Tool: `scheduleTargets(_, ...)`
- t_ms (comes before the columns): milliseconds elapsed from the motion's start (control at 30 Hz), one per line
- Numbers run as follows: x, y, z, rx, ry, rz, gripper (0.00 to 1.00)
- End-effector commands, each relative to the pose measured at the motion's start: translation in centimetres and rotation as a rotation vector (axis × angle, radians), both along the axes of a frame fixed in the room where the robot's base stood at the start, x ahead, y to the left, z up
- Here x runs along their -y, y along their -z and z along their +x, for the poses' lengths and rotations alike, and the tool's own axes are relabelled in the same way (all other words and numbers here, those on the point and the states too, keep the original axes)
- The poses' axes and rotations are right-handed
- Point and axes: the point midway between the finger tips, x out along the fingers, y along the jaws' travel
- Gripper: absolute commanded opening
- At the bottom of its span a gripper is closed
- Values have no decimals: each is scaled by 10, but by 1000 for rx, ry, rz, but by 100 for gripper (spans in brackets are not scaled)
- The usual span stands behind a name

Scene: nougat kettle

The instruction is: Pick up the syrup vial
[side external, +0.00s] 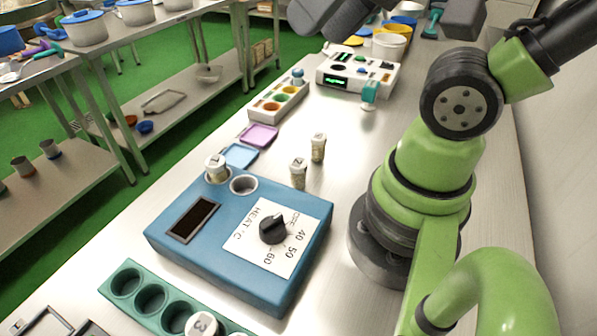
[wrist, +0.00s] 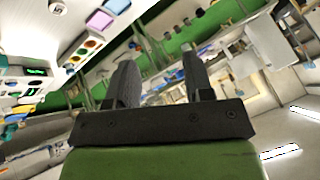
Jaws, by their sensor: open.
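Several small vials with pale caps show in the side external view, and I cannot tell which one is the syrup vial. Two vials stand upright on the bench, a nearer vial (side external: 299,174) and a farther vial (side external: 318,148). Another vial (side external: 216,168) sits at a well of the blue heater (side external: 170,240), beside an empty-looking well. A vial with a cap marked 3 (side external: 202,325) sits in the green rack (side external: 118,283). My gripper (wrist: 160,72) is open in the wrist view, its two dark fingers apart with nothing between them. It is away from the vials.
The heater has a black dial (side external: 272,228) and a dark display. Beyond it lie a light blue tray (side external: 240,155), a purple tray (side external: 258,136), a white block with coloured wells (side external: 278,100) and a white device (side external: 345,75). Bare bench lies around the two standing vials.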

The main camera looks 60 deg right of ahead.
Motion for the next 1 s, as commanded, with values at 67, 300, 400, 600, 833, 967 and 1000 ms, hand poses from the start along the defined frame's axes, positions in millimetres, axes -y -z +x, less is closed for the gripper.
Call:
scheduleTargets(67, 0, 0, 0, 0, 0, 0, 61)
scheduleTargets(300, 0, 0, 0, 0, 0, 0, 67)
scheduleTargets(400, 1, 2, 2, -8, -8, -12, 67)
scheduleTargets(600, 14, 27, 26, -107, -139, -163, 67)
scheduleTargets(833, 41, 92, 56, -304, -498, -392, 67)
scheduleTargets(967, 54, 132, 61, -393, -726, -461, 67)
scheduleTargets(1000, 57, 142, 61, -413, -788, -473, 67)
